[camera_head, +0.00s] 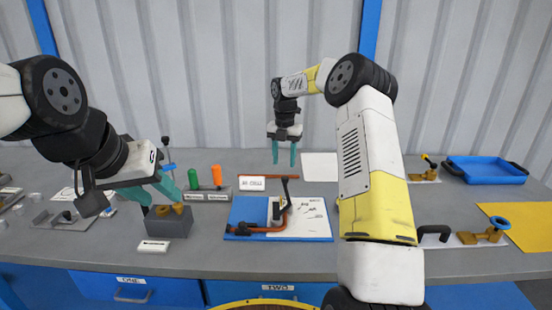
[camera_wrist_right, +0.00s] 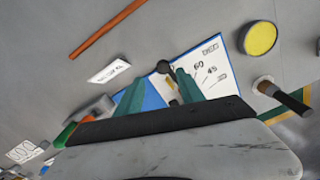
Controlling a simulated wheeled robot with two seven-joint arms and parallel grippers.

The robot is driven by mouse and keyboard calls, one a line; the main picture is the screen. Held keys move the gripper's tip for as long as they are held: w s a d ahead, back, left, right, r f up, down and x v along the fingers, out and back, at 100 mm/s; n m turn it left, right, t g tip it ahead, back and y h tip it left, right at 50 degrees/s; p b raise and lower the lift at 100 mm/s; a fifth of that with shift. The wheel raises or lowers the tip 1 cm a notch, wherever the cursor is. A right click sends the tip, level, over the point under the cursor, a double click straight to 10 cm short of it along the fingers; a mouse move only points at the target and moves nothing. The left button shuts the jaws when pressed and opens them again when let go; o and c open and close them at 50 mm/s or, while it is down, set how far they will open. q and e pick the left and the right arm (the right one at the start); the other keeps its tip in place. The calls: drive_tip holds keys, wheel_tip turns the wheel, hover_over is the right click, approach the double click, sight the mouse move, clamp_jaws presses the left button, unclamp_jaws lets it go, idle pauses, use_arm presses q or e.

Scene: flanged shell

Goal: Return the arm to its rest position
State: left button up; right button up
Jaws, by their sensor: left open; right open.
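My right gripper (camera_head: 284,155) hangs open and empty above the back middle of the bench, fingers pointing down. Its two teal fingers also show apart in the right wrist view (camera_wrist_right: 160,92), with nothing between them but part of the blue board beyond. My left gripper (camera_head: 160,187) is open at the left, its teal fingers just above or beside a brass part (camera_head: 178,209) on a grey block (camera_head: 168,225). I cannot tell whether the fingers touch the brass part.
A blue board (camera_head: 238,214) with a white sheet and copper pipe lies in the middle. Green and orange cylinders (camera_head: 216,175) stand in a grey holder behind it. A blue tray (camera_head: 487,170), yellow mat (camera_head: 530,225) and brass valve part (camera_head: 490,236) are at the right.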

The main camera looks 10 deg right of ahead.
drive_tip(key=s+a+r+m+t, duration=0.2)
drive_tip(key=s+r+m+t, duration=0.1)
drive_tip(key=s+r+m, duration=1.2)
drive_tip(key=s+r+m+t+y, duration=0.1)
drive_tip(key=s+m+t+y, duration=0.1)
drive_tip(key=s+m, duration=1.2)
drive_tip(key=s+t, duration=0.1)
drive_tip(key=s, duration=0.9)
drive_tip(key=shift+s+d+m, duration=0.15)
drive_tip(key=shift+d+m, duration=0.05)
drive_tip(key=shift+m, duration=0.2)
